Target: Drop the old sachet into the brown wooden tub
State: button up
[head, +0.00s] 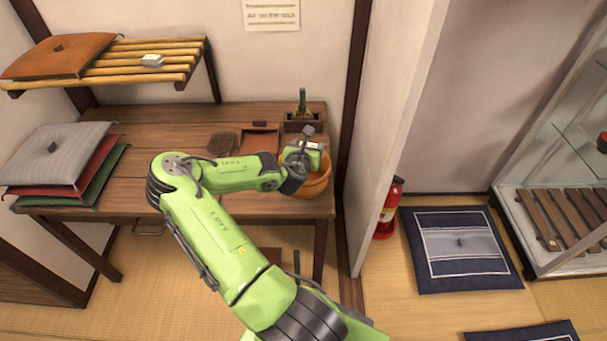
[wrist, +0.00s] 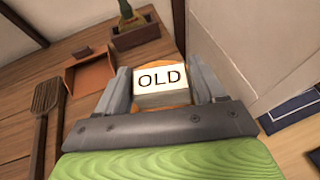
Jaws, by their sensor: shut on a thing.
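My gripper (wrist: 161,88) is shut on the old sachet (wrist: 160,86), a small white block with "OLD" on its face, seen between the two grey fingers in the wrist view. The orange-brown wooden tub (head: 318,187) stands at the right end of the desk in the head view, partly covered by my gripper and wrist. Its rim (wrist: 150,61) shows behind the sachet in the wrist view. My gripper is over the tub. The gap between sachet and tub cannot be judged, and the fingertips are hidden in the head view.
The wooden desk (head: 165,140) carries a small open brown tray (head: 260,139), a planter box (head: 304,122) and stacked cushions (head: 62,160). Another small white item (head: 152,61) lies on the slatted shelf (head: 140,75). A pale partition (head: 395,110) stands close right of the tub.

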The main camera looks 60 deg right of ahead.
notch_tip(320, 180, down, 6)
jog(key=b, duration=0.6)
jog(key=shift+b, duration=0.3)
jog(key=o, duration=1.1)
jog(key=shift+w+a, duration=0.1)
